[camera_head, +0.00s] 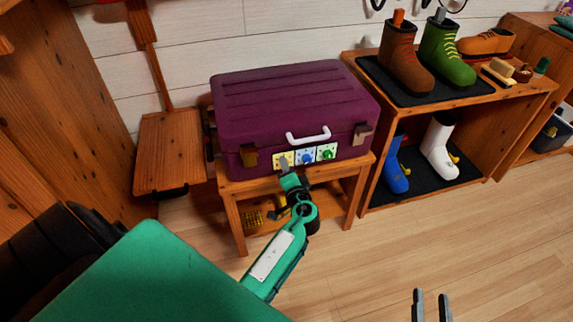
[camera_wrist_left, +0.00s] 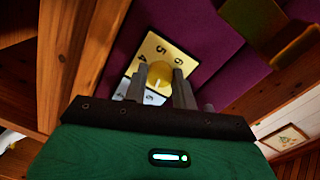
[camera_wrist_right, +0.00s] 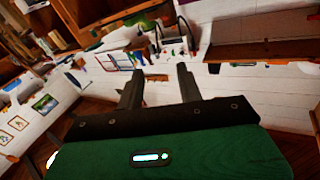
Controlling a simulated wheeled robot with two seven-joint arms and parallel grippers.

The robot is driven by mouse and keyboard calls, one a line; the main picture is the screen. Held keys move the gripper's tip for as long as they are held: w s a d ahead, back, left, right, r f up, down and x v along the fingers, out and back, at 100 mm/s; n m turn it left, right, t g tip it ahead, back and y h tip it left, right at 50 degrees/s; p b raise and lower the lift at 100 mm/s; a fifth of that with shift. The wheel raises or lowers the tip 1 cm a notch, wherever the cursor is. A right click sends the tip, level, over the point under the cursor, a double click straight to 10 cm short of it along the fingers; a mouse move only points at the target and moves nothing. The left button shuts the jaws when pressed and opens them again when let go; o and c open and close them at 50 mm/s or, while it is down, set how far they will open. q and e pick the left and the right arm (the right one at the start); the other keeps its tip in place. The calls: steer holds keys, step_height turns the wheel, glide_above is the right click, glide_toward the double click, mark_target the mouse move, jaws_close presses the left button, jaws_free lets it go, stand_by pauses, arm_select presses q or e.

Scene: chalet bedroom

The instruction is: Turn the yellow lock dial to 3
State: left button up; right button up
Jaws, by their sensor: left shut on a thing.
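The purple suitcase (camera_head: 290,100) lies closed on a small wooden stand. Its front carries a yellow dial plate (camera_head: 279,161), a blue dial (camera_head: 305,157) and a green dial (camera_head: 327,152). In the left wrist view the round yellow dial (camera_wrist_left: 159,74) sits on its pale numbered plate (camera_wrist_left: 153,48), with digits such as 6, 5 and 4 showing. My left gripper (camera_head: 285,168) is at the yellow dial, its fingers (camera_wrist_left: 160,82) shut on the dial from both sides. The dial's exact setting is unclear. My right gripper (camera_head: 431,294) is open and empty above the floor.
The suitcase has a white handle (camera_head: 308,138) above the dials and latches at both sides. A wooden shoe rack (camera_head: 455,108) with boots stands to the right. The floor in front is clear.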

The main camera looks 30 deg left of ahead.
steer(key=s+a+f+g+p, duration=0.1)
steer(key=s+f+g+p, duration=0.1)
steer(key=s+f+g, duration=0.3)
arm_select(q)
steer(key=shift+d+f+m+p, duration=0.1)
steer(key=shift+m+p, duration=0.6)
steer(key=shift+m, duration=1.35)
steer(key=shift+f+m+p, duration=0.1)
steer(key=shift+m+p, duration=0.6)
steer(key=shift+m, duration=1.35)
arm_select(e)
steer(key=d+f+g+h, duration=0.1)
steer(key=d+g+h, duration=0.2)
steer(key=d, duration=0.3)
steer(key=shift+d+f+g+h, duration=0.2)
steer(key=shift+f+g+h, duration=0.1)
steer(key=shift+f+g, duration=0.1)
arm_select(q)
steer(key=o, duration=1)
steer(key=shift+r, duration=0.1)
steer(key=v, duration=1.3)
steer(key=shift+d+p, duration=0.3)
steer(key=shift+d, duration=0.15)
arm_select(e)
steer(key=shift+d+r, duration=0.3)
steer(key=shift+d, duration=0.3)
